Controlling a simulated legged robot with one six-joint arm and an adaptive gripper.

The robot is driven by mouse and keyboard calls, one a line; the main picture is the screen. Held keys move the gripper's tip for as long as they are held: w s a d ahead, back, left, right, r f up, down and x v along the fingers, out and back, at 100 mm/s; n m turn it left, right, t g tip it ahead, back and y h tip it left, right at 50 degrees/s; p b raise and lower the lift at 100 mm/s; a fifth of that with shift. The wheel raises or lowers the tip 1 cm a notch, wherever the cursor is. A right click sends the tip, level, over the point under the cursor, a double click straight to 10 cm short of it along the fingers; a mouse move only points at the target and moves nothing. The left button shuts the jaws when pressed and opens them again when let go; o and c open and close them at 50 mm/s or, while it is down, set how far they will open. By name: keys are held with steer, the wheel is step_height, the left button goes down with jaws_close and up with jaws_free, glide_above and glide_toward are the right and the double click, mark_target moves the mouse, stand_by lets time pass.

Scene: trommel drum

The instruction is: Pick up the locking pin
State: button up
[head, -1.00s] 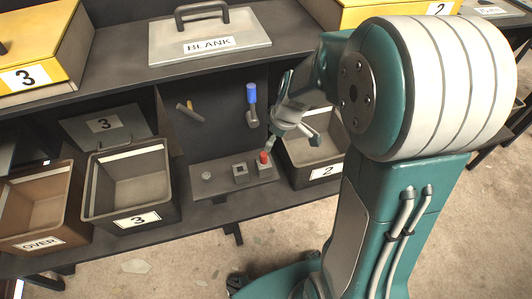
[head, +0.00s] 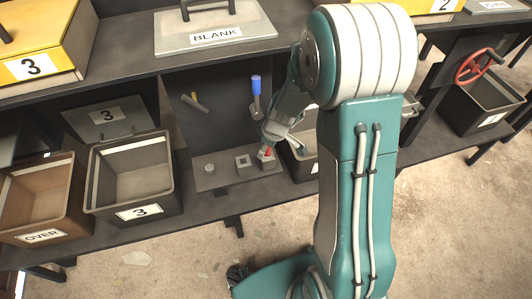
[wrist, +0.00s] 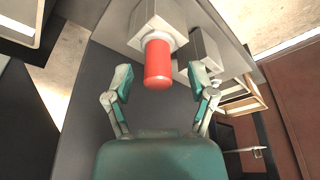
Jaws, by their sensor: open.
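The locking pin, which I take to be the red cylinder (wrist: 158,62) with a white collar, stands in a grey block (wrist: 150,18) in the wrist view. In the head view its red top (head: 266,153) shows at the right end of a small shelf, partly covered by my gripper (head: 272,142). In the wrist view my gripper (wrist: 161,88) is open, one finger on each side of the pin's red end. Gaps show on both sides, and it holds nothing.
A second grey block (head: 243,160) and a round fitting (head: 210,168) sit left of the pin. A blue-handled lever (head: 256,86) hangs on the panel behind. Bin 3 (head: 150,213) stands left, and another bin (head: 303,165) is close on the right, partly hidden by my arm.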

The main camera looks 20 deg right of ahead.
steer(key=shift+d, duration=0.2)
jaws_close()
